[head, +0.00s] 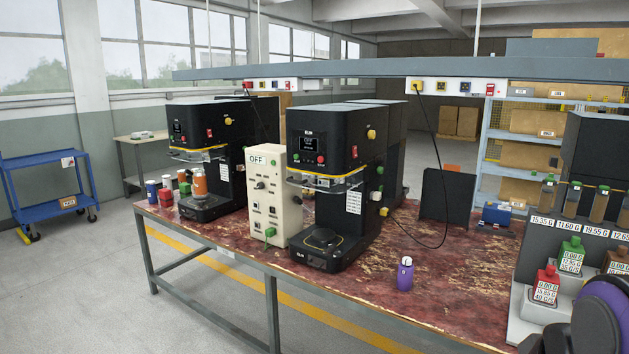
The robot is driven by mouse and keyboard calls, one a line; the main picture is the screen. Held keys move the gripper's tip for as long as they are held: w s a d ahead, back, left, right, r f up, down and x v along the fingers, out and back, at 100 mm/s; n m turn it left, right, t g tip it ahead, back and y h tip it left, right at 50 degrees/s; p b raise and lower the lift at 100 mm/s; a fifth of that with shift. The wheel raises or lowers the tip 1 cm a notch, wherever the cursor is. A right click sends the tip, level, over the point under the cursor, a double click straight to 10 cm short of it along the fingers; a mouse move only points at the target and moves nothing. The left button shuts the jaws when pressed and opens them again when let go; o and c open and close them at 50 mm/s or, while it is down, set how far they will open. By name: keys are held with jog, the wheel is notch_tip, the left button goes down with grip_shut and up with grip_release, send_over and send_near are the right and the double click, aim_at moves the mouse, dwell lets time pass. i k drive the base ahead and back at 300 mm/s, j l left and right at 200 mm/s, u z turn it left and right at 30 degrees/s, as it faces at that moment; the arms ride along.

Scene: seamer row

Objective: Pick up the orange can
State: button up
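The orange can (199,184) stands upright at the left black seamer (204,140), above its round base plate and below its head. Its lower part meets the plate, and its top is close under the clear guard. A dark rounded part at the lower right corner looks like a piece of my own arm. My gripper's fingers do not show in the head view, so nothing of its hold can be seen.
Several small cans, including a blue-and-white one (152,192), stand left of the orange can. A second seamer (330,180) and a cream OFF control box (269,195) stand to its right. A purple can (405,273) stands near the front edge of the worn red table (455,290).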

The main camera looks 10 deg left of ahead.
aim_at(199, 179)
jog(key=u, duration=1.2)
jog(key=i+j+u, duration=0.3)
jog(key=i, duration=0.25)
jog(key=i+j+u, duration=0.1)
jog(key=i+u, duration=0.2)
jog(key=i, duration=0.3)
jog(key=i+u, duration=0.2)
jog(key=i, duration=1)
jog(key=i+u, duration=0.15)
jog(key=i, duration=1.05)
jog(key=i+z, duration=0.35)
jog(key=i, duration=0.15)
jog(key=i+j+z, duration=0.15)
jog(key=i+z, duration=0.4)
jog(key=z, duration=0.25)
jog(key=i+z, duration=0.2)
jog(key=z, duration=0.2)
jog(key=i+j+z, duration=0.1)
jog(key=z, duration=0.35)
jog(key=i+j, duration=0.05)
